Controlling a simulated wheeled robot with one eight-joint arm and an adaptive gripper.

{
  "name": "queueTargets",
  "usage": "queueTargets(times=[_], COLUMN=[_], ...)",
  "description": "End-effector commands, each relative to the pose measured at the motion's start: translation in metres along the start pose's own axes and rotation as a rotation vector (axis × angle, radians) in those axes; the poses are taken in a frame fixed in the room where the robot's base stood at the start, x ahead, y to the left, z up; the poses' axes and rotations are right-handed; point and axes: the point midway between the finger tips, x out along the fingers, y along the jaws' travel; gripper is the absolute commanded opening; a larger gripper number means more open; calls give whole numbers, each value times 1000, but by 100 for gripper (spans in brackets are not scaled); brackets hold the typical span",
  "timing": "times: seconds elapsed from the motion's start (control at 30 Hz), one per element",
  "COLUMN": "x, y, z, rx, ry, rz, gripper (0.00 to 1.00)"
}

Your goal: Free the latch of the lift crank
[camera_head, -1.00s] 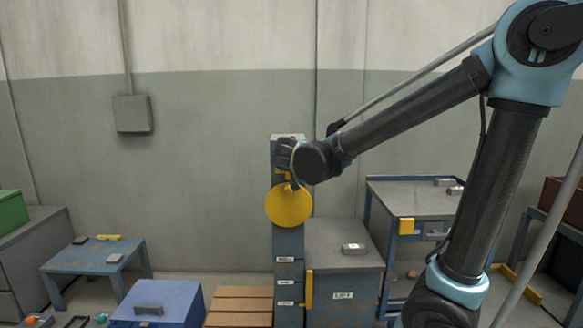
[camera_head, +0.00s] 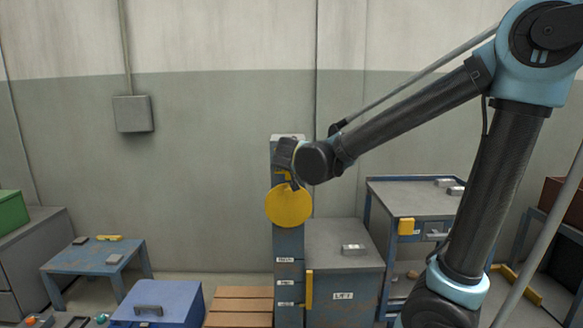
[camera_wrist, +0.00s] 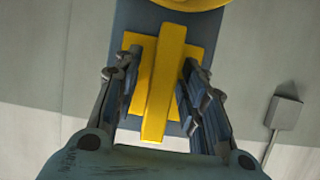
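The lift crank is a round yellow disc (camera_head: 289,206) on the front of a blue-grey post (camera_head: 289,243). Its lower edge also shows at the top of the wrist view (camera_wrist: 185,3). A raised yellow latch bar (camera_wrist: 163,85) stands on a yellow plate (camera_wrist: 133,42) fixed to the post. My gripper (camera_head: 287,163) is at the post just above the disc and partly hides the latch in the head view. In the wrist view my gripper (camera_wrist: 158,82) is open, with one finger on each side of the bar. I cannot tell whether the right finger touches it.
A grey cabinet marked LIFT (camera_head: 343,262) stands right of the post, with a small metal block (camera_head: 353,249) on top. Wooden slats (camera_head: 239,306) and a blue box (camera_head: 158,303) are at lower left. A grey wall box (camera_head: 133,114) hangs left. The wall around the post is clear.

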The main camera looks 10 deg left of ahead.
Motion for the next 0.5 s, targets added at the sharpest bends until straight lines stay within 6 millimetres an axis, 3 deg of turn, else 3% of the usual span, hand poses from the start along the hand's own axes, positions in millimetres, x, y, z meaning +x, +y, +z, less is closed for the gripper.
queueTargets(times=[0.23,0.5], x=[-13,-53], y=[0,0], z=[0,0], rx=[-1,-2], ry=[-1,-1], rz=[-1,-3], gripper=[38,38])
